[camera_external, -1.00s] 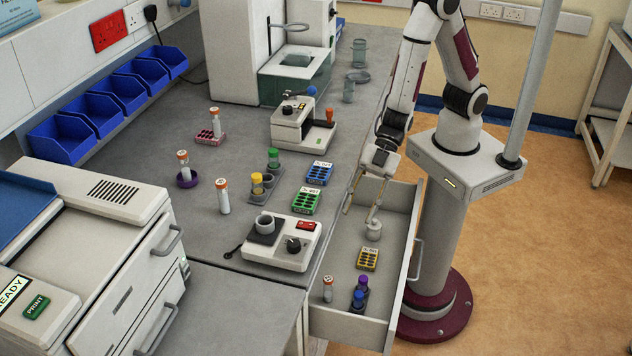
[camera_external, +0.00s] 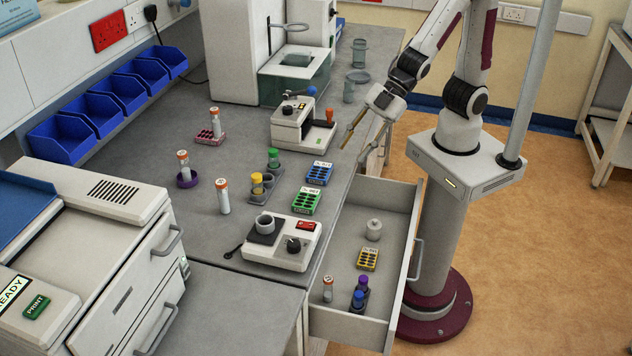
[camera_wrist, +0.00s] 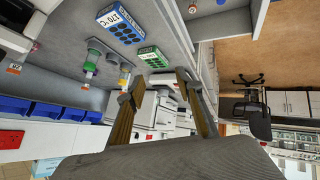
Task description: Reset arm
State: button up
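My gripper (camera_external: 362,140) is raised above the right edge of the bench, just behind the open drawer (camera_external: 402,225). Its two fingers are spread apart with nothing between them. In the wrist view the gripper (camera_wrist: 160,90) also shows its fingers wide apart and empty. A small grey-white lidded pot (camera_external: 373,229) stands upright in the drawer, clear of the gripper. A yellow block (camera_external: 368,259), a capped tube (camera_external: 327,289) and purple- and blue-capped vials (camera_external: 360,294) are also in the drawer.
On the bench near the gripper are a blue block (camera_external: 320,173), a green block (camera_external: 305,201) and a press-like device (camera_external: 303,125). A hotplate-like device (camera_external: 280,242) stands beside the drawer. The drawer juts out past the bench edge.

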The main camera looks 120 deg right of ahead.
jog(key=s+d+r+m+g, duration=0.1)
jog(key=s+d+r+m, duration=0.1)
jog(key=s, duration=0.9)
jog(key=s+d+r+m+g+h, duration=0.1)
jog(key=s+r+m, duration=0.3)
jog(key=s, duration=0.7)
notch_tip(320, 180, up, 2)
jog(key=shift+d+r+g, duration=0.1)
jog(key=shift+d+g, duration=0.6)
jog(key=shift+d, duration=0.15)
